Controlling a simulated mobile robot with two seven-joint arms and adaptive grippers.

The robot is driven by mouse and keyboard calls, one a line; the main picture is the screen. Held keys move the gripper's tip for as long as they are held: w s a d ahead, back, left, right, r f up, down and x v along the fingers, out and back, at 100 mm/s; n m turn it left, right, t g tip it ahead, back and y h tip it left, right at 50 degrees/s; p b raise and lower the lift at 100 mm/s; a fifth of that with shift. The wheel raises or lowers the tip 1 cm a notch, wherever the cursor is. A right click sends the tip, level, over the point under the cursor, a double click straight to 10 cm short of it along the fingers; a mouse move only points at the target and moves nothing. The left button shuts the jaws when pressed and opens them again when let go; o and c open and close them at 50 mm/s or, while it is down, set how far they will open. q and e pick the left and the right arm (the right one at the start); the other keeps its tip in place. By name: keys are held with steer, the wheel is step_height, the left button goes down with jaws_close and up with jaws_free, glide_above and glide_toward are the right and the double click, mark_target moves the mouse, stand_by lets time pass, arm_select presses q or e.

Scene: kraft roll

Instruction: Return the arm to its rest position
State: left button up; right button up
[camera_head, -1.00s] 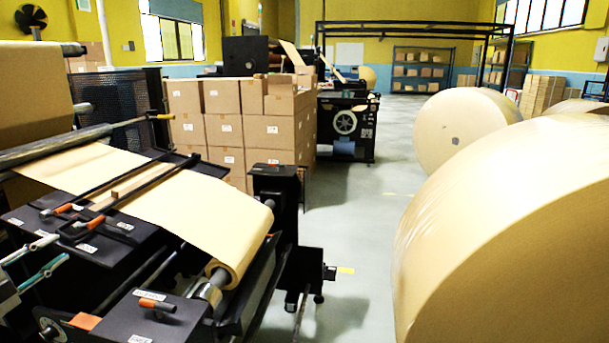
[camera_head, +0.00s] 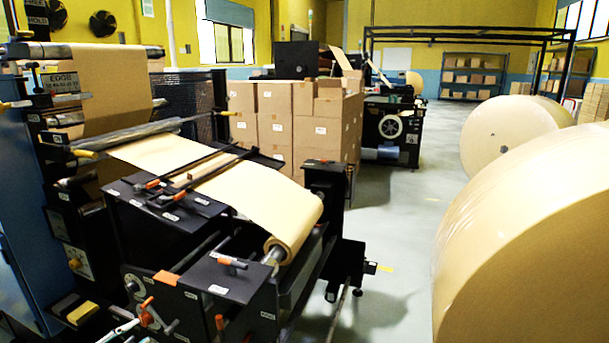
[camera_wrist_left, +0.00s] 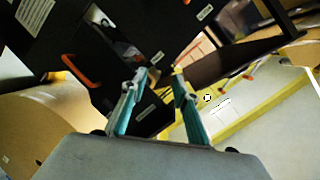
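My left gripper (camera_head: 124,331) shows only in part at the bottom left of the head view, low in front of the black machine (camera_head: 185,292). In the left wrist view its two teal fingers (camera_wrist_left: 156,88) stand apart with nothing between them. Dark machine panels and an orange handle (camera_wrist_left: 84,71) show beyond the fingers. Whether the fingers touch the machine cannot be told. My right gripper is in neither view. A tan kraft paper web (camera_head: 215,185) runs over the machine to a small roll at its front edge.
A huge kraft roll (camera_head: 530,250) stands at the right, with another roll (camera_head: 505,135) behind it. Stacked cartons (camera_head: 315,130) stand behind the machine. Open grey floor (camera_head: 400,215) lies between machine and rolls. A blue cabinet (camera_head: 30,200) is at the left edge.

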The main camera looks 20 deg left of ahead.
arm_select(q)
steer(key=s+d+f+n+g, duration=0.2)
steer(key=s+d+f, duration=0.3)
steer(key=d+f, duration=0.35)
steer(key=s+d+f+n+g+h, duration=0.1)
steer(key=s+d+f, duration=0.1)
steer(key=d, duration=0.7)
steer(key=s+d+f+n+h, duration=0.1)
steer(key=s+d+f+n, duration=0.1)
steer(key=d, duration=0.8)
steer(key=s+d+f+n+g, duration=0.1)
steer(key=s+d+f, duration=0.2)
steer(key=d, duration=0.6)
steer(key=shift+s+d+f+n+g+h, duration=0.3)
steer(key=shift+s+n+h, duration=0.1)
steer(key=shift+s, duration=0.45)
